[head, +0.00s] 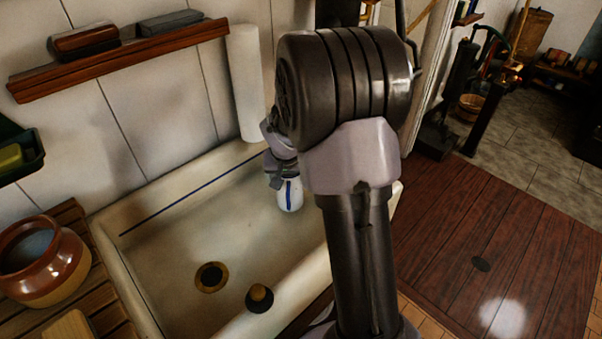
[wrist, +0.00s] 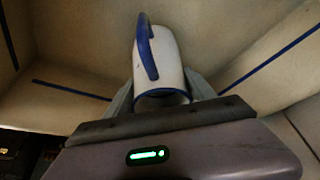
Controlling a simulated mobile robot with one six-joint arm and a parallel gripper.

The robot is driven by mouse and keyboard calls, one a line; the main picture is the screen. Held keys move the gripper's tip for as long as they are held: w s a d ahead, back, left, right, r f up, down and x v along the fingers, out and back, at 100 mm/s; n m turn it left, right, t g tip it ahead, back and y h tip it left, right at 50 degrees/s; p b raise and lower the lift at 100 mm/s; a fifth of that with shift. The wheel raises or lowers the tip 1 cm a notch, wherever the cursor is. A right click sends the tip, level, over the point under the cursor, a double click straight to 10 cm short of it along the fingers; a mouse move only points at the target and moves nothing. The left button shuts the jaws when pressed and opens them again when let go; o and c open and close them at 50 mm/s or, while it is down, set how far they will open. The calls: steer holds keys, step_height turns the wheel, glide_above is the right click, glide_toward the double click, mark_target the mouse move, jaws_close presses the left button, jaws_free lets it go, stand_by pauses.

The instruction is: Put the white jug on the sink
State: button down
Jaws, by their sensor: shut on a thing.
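The white jug (head: 290,195) is inside the sink basin, near its far right corner in the head view. In the wrist view the white jug (wrist: 172,62) has a blue handle and a blue rim, and it lies between my two fingers. My gripper (head: 284,178) is shut on it; in the wrist view my gripper (wrist: 162,92) has a finger on each side. The cream sink (head: 175,245) has a blue line along its back wall. I cannot tell whether the jug touches the basin floor. My arm hides the sink's right part.
A brass drain (head: 211,277) is in the basin floor, and a dark-and-brass knob (head: 260,297) is at the front edge. A brown pot (head: 42,262) stands on the wooden slats to the left. A white roll (head: 246,85) stands behind the sink. A wooden shelf (head: 120,60) is above.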

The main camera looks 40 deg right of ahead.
steer(key=shift+w+d+f+b, duration=0.1)
steer(key=shift+d+f+b, duration=0.15)
steer(key=shift+d, duration=0.5)
steer(key=shift+w+d+f+b, duration=0.1)
steer(key=shift+d+f, duration=0.1)
steer(key=shift+d, duration=0.5)
steer(key=shift+w+d+f+b, duration=0.1)
steer(key=shift+d+f+b, duration=0.15)
steer(key=shift+d, duration=0.5)
steer(key=shift+f, duration=0.25)
steer(key=shift+c, duration=1.6)
jaws_free()
steer(key=shift+r, duration=0.1)
